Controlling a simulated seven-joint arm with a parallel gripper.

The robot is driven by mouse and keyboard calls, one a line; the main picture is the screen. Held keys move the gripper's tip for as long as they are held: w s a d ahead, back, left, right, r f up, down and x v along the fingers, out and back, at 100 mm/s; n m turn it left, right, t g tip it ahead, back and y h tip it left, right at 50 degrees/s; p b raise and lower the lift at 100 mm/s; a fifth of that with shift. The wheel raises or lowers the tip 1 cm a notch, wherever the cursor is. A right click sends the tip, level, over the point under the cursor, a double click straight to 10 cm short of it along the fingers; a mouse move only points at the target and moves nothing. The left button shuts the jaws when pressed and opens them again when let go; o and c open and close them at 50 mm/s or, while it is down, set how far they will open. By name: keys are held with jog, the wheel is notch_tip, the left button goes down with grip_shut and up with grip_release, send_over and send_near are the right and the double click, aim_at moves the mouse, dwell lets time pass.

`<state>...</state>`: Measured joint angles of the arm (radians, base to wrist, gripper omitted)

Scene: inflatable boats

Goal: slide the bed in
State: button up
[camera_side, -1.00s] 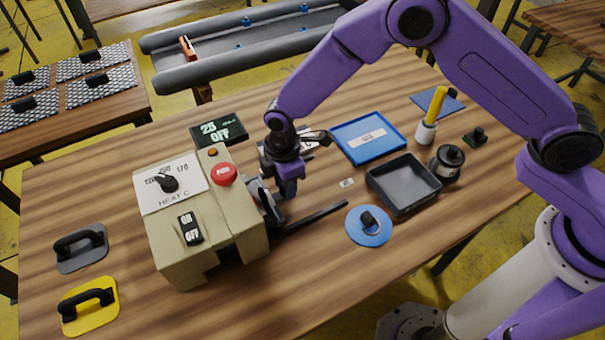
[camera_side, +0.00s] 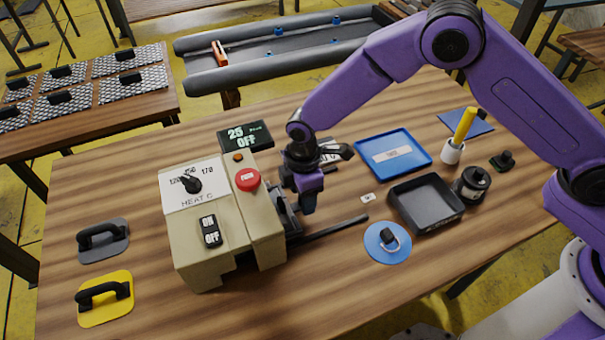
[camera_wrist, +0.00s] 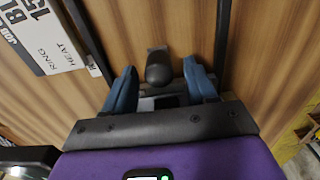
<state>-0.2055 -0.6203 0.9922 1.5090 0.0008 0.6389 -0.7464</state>
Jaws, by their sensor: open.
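The beige heat machine (camera_side: 205,255) stands on the table, with a dial, a red button and an ON/OFF rocker. Dark rails (camera_side: 335,228) run out from its right side; they also show in the wrist view (camera_wrist: 222,45). The dark bed (camera_side: 291,222) sits at that side, mostly hidden by the machine and my gripper. My gripper (camera_side: 308,208) points down beside it.
A display (camera_side: 245,136) reading 25 and OFF stands behind the machine. A blue tray (camera_side: 365,143), black tray (camera_side: 427,225) and blue disc (camera_side: 375,252) lie to the right. A white card (camera_wrist: 35,45) lies left of the rails.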

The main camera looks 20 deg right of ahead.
notch_tip(320, 180, up, 17)
dwell(0.4)
dwell(0.5)
jog(key=s+d+r+m, duration=0.2)
jog(key=s+d, duration=1.1)
jog(key=d, duration=0.2)
jog(key=s+d+r+m, duration=0.2)
jog(key=s+d+m, duration=0.1)
jog(key=s+d, duration=1)
jog(key=shift+s+d+r, duration=0.15)
jog(key=shift+s+d, duration=0.15)
jog(key=shift+d, duration=0.6)
